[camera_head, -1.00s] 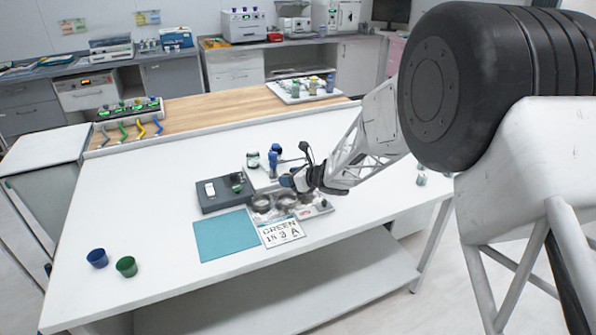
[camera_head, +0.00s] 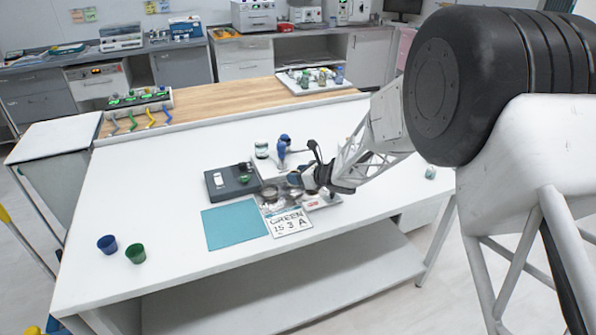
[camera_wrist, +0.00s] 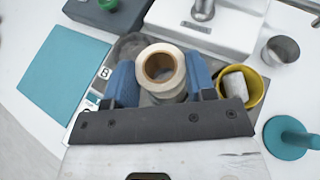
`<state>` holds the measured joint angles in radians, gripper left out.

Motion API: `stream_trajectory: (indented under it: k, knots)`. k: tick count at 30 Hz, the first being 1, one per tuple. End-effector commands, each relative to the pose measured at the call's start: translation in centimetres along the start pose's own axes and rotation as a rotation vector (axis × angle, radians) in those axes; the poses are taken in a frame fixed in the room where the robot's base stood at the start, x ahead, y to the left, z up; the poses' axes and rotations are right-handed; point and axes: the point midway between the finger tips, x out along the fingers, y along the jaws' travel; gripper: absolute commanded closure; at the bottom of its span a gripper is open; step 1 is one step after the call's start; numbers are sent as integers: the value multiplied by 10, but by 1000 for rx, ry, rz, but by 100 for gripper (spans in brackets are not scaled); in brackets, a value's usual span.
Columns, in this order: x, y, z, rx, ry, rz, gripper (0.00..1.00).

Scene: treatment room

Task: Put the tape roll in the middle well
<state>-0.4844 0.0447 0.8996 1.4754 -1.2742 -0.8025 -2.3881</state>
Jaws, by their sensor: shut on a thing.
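The white tape roll (camera_wrist: 167,90) is gripped between the blue fingers of my gripper (camera_wrist: 161,78) in the wrist view, its brown core facing the camera. It is above the middle of the tray (camera_wrist: 103,84), and the middle well beneath it is mostly hidden. I cannot tell whether the roll touches the well. A grey round well (camera_wrist: 128,46) shows to its left, and a yellow-rimmed well (camera_wrist: 254,91) with a pale object inside is to its right. In the head view my gripper (camera_head: 297,181) is low over the tray; the roll cannot be made out there.
A teal mat (camera_head: 235,224) lies left of the tray, with a card (camera_head: 289,222) in front. A dark box (camera_head: 232,181) and a blue-topped stand (camera_head: 283,146) are behind. Blue (camera_head: 107,245) and green (camera_head: 135,253) cups stand front left. A metal cup (camera_wrist: 281,50) is nearby.

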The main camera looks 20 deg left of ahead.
Motion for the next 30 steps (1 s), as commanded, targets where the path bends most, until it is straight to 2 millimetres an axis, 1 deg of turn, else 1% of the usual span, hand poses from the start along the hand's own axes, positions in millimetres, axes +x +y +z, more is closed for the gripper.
stream_trajectory:
  k: [6, 12, 18, 30]
  knots:
    - [7, 0, -17, 1, 1, 1, 72]
    - [11, 0, -26, 0, 0, 0, 72]
    - [13, 0, -30, 0, -1, 0, 72]
    - [13, 0, -31, 0, 0, 0, 72]
